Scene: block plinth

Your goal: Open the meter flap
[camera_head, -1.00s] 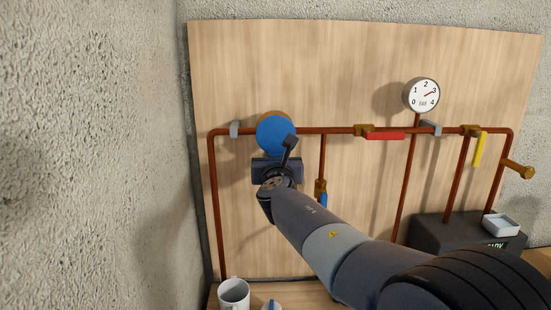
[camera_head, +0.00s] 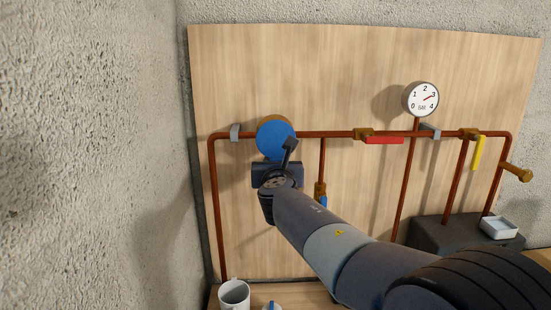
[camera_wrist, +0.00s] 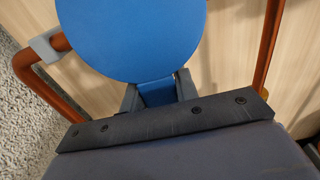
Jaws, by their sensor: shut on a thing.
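The meter flap is a round blue disc (camera_head: 274,139) on the horizontal copper pipe, in front of a brass meter body (camera_head: 282,119). In the wrist view the blue flap (camera_wrist: 135,35) fills the top middle, and its short blue tab (camera_wrist: 157,91) points down toward me. My gripper (camera_wrist: 157,92) has its two dark fingers on either side of this tab, shut on it. In the head view my gripper (camera_head: 288,154) is at the disc's lower edge. The flap covers the meter's face, which is hidden.
A pressure gauge (camera_head: 421,99), a red lever (camera_head: 384,140) and a yellow lever (camera_head: 479,153) are to the right. A blue-handled valve (camera_head: 322,200) is close beside my arm. A mug (camera_head: 234,294) stands below. A rough wall (camera_head: 90,150) is at left.

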